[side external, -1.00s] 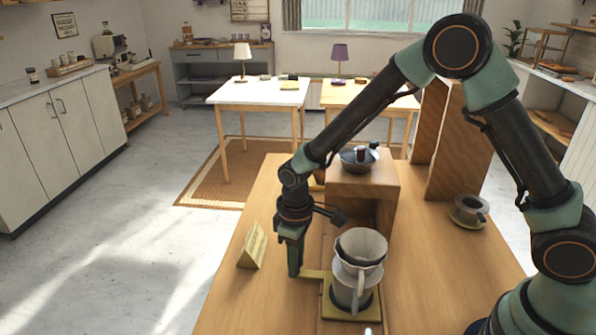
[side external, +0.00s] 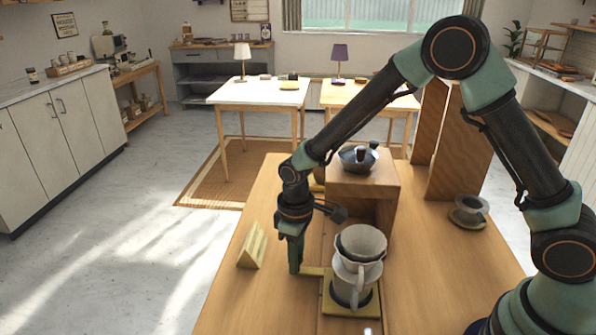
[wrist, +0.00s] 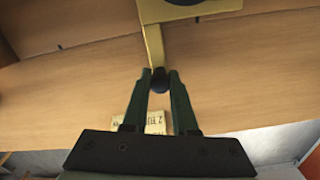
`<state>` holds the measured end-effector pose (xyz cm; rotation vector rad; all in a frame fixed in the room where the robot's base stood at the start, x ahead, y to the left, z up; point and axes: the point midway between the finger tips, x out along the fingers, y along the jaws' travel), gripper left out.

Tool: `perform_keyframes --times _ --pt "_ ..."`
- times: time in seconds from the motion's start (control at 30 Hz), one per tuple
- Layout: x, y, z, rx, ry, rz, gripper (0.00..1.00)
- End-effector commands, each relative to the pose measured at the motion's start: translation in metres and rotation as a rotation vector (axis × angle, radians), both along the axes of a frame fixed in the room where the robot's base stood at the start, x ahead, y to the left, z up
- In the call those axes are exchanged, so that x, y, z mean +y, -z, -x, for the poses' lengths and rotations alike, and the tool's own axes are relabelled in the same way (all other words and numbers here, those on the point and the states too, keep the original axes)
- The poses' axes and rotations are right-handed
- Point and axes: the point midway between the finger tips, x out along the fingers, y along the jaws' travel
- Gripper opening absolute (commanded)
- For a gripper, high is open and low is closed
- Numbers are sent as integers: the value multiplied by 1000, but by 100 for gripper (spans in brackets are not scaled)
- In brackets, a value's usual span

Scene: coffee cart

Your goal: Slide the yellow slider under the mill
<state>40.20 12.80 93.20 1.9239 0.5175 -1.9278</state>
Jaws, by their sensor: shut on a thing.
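The yellow slider (side external: 333,308) lies flat on the wooden counter, with a ribbed white dripper (side external: 361,241) over a pale handled vessel (side external: 346,287) standing upright on its plate. Its arm reaches left to my gripper (side external: 296,272). In the wrist view the slider's yellow arm (wrist: 155,45) ends at a dark round knob (wrist: 160,84), and my gripper (wrist: 160,80) is shut on that knob. The mill (side external: 362,188) appears to be the wooden stand with a dark bowl on top, behind the slider. The slider's plate is in front of the stand's opening, apart from it.
A yellow lettered sign (side external: 252,246) stands on the counter left of my gripper. A dark cup on a saucer (side external: 468,213) stands at the right. A tall wooden panel (side external: 460,150) rises behind. The counter between the slider and the cup is clear.

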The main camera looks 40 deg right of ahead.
Motion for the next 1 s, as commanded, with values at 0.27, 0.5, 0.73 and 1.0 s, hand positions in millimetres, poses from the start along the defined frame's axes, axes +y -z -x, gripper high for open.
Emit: perform_keyframes --times 0.27,0.5,0.73,1.0 --pt "-27 -1 -27 -4 3 -1 0" --pt "-27 -1 -27 -4 1 -1 0" --pt "-27 -1 -27 -3 1 -1 56" --pt "-26 -5 -27 -3 1 -1 56"
